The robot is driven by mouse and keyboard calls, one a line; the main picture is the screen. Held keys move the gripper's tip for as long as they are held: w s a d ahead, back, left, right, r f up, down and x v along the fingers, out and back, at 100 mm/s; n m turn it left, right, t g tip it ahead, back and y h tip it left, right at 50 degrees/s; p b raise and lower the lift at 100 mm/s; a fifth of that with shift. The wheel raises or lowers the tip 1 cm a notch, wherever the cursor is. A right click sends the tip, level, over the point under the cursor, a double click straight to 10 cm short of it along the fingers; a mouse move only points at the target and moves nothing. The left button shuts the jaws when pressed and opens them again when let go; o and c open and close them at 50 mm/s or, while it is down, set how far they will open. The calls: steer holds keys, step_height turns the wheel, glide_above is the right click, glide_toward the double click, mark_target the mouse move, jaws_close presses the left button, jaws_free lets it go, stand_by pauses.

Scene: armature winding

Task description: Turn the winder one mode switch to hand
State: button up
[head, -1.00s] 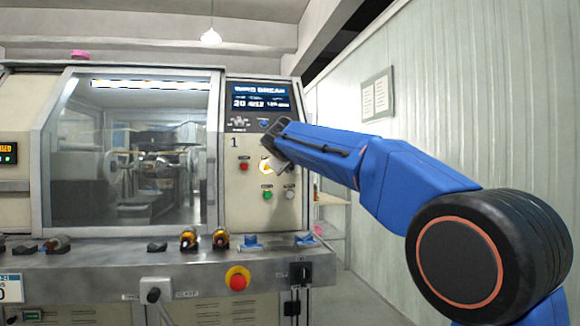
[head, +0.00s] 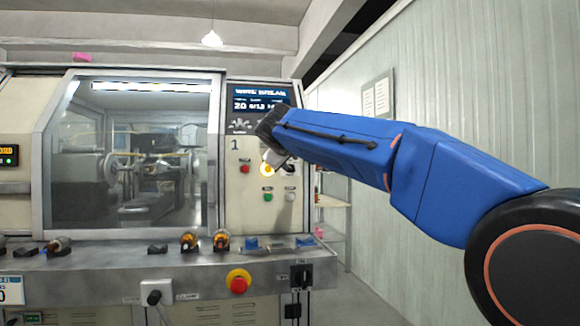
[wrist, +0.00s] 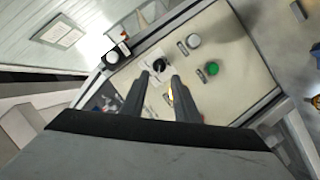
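The winder one control panel (head: 236,215) is on the cream front right of the window, marked 1. In the wrist view, a black rotary switch (wrist: 159,65) on a pale plate sits on the panel (wrist: 235,85); I cannot read its labels or setting. My gripper (wrist: 160,77) is open, its two grey fingers apart with the switch knob between and just beyond the tips. I cannot tell whether they touch it. In the head view my gripper (head: 277,158) is at the panel and largely hides the switch.
A red button (head: 245,169), a lit amber button (head: 267,169), a green button (head: 268,197) and a white button (head: 290,196) surround the spot. The display (head: 262,97) reads wire break. A red emergency stop (head: 238,281) and ledge with several parts lie below.

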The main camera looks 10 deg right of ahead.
steer(key=v, duration=0.9)
steer(key=s+d+f+m+g, duration=0.1)
steer(key=s+d+f+g, duration=0.1)
steer(key=s+d+f, duration=0.45)
steer(key=s+d+f+m+g+y, duration=0.1)
steer(key=s+f, duration=0.3)
steer(key=f, duration=0.5)
steer(key=s+d+f+m+g, duration=0.1)
steer(key=s+d+f+g, duration=0.1)
steer(key=s+d+f, duration=0.35)
steer(key=s+f+m+g+y, duration=0.1)
steer(key=s+f+g, duration=0.1)
steer(key=s+f, duration=1)
steer(key=s+f+m+g+y, duration=0.2)
steer(key=s+f, duration=1)
steer(key=f, duration=0.7)
steer(key=shift+a+f+g, duration=0.25)
steer(key=shift+f+g, duration=0.05)
steer(key=shift+o, duration=0.4)
steer(key=shift+s, duration=0.1)
